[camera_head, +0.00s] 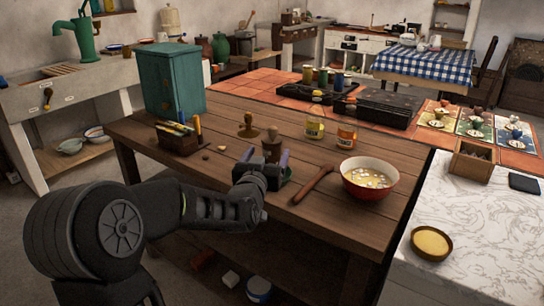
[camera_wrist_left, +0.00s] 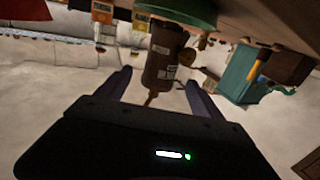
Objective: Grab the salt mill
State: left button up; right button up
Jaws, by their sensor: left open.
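The likely salt mill is a dark brown wooden mill (camera_head: 272,143) with a knob on top, standing on the wooden table (camera_head: 225,113). My left gripper (camera_head: 266,158) is open just in front of it, at table height. In the left wrist view, a brown mill with pale labels (camera_wrist_left: 162,58) shows between and beyond the open fingers (camera_wrist_left: 158,80). A gap shows on both sides, and I cannot tell how deep it sits between the fingertips. The mill's lower part is hidden by the gripper in the head view. My right gripper is not in view.
A green item (camera_wrist_left: 180,10) lies close to the mill. A brown wooden piece (camera_head: 248,127) stands behind left. A wooden utensil (camera_head: 312,184) and red bowl (camera_head: 370,178) are to the right, two jars (camera_head: 315,128) behind, a pencil box (camera_head: 180,142) and teal cabinet (camera_head: 172,80) left.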

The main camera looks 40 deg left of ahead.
pick_arm(q)
jog(key=shift+x, duration=2.6)
grip_shut()
